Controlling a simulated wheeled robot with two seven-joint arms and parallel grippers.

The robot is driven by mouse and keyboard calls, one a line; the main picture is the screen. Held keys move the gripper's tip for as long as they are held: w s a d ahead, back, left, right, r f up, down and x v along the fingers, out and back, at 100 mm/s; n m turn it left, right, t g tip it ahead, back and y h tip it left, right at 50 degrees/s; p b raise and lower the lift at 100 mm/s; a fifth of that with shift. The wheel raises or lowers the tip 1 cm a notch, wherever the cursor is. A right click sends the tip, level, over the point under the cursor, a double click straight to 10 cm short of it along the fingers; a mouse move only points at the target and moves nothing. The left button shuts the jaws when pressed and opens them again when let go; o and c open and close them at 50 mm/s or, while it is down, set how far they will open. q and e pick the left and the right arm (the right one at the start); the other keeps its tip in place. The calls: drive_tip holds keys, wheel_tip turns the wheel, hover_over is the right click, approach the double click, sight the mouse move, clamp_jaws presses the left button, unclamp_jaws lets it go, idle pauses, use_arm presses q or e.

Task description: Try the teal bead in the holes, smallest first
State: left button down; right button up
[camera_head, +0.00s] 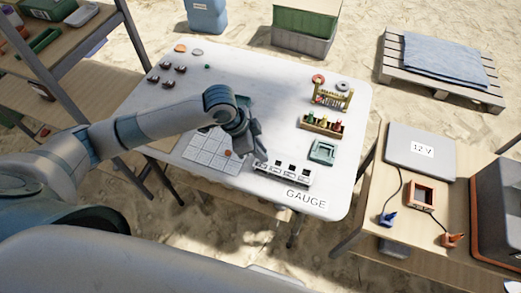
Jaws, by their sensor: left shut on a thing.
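The white gauge block (284,173) with a row of dark square openings lies near the table's front edge, behind the printed label GAUGE. My left gripper (262,157) is just above and beside the gauge's left end, pointing down. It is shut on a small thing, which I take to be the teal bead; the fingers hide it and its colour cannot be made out. Whether it touches the gauge cannot be told. A small green bead (207,67) lies apart toward the back of the table. My right gripper is out of view.
A pale grid tray (205,151) with a brown bead (228,153) lies left of the gripper. A green device (322,151), a wooden tray of coloured pieces (321,126) and a bead rack (332,97) stand to the right.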

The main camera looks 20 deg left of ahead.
use_arm(q)
drive_tip(key=p, duration=0.3)
drive_tip(key=shift+f, duration=0.15)
idle(3.5)
drive_tip(key=c, duration=1.3)
unclamp_jaws()
drive_tip(key=shift+o, duration=0.2)
drive_tip(key=shift+r+p, duration=3)
drive_tip(key=shift+p, duration=0.6)
